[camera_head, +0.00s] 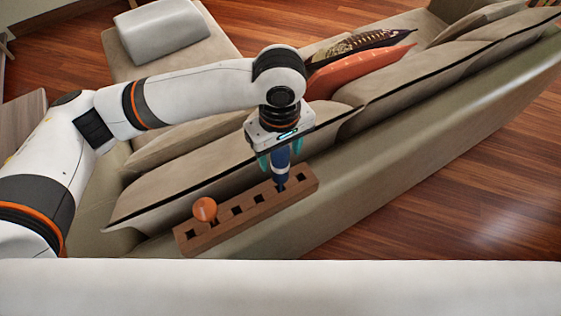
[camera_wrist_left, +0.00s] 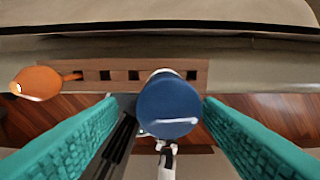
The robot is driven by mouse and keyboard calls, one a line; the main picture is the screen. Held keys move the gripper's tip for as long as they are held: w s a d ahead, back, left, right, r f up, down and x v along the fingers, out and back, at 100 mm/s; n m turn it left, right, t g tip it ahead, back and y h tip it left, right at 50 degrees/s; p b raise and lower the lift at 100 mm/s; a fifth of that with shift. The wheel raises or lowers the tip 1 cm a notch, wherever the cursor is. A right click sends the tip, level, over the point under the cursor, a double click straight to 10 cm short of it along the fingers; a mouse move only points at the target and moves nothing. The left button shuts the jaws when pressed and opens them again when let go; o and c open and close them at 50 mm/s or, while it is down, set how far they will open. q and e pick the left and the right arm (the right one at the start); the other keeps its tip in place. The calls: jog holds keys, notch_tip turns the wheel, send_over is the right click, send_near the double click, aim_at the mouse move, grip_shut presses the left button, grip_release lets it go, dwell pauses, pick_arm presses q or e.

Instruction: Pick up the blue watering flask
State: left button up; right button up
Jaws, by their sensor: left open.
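The blue watering flask (camera_head: 281,168) stands in a hole near the right end of a brown wooden rack (camera_head: 225,227). In the left wrist view the flask's round blue top (camera_wrist_left: 168,106) is close to the camera, between the two teal fingers. My left gripper (camera_head: 280,158) points down over the flask. Its fingers are open on either side of the flask, with a gap showing on each side in the left wrist view. The flask's lower tip is hidden in the rack. My right gripper is in neither view.
An orange flask (camera_head: 205,209) stands near the rack's left end, with empty holes between. The rack sits along the back of a beige sofa (camera_head: 400,110) with cushions, including an orange one (camera_head: 350,72). Wooden floor (camera_head: 480,180) is clear at the right.

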aim_at(280, 176)
pick_arm(q)
jog(key=shift+w+f+p, duration=0.2)
jog(key=shift+f+p, duration=0.05)
jog(key=shift+f, duration=0.4)
jog(key=shift+w+f+p, duration=0.2)
jog(key=shift+f, duration=0.4)
notch_tip(280, 176, down, 2)
jog(key=shift+f, duration=0.65)
jog(key=c, duration=0.9)
jog(key=shift+c, duration=0.9)
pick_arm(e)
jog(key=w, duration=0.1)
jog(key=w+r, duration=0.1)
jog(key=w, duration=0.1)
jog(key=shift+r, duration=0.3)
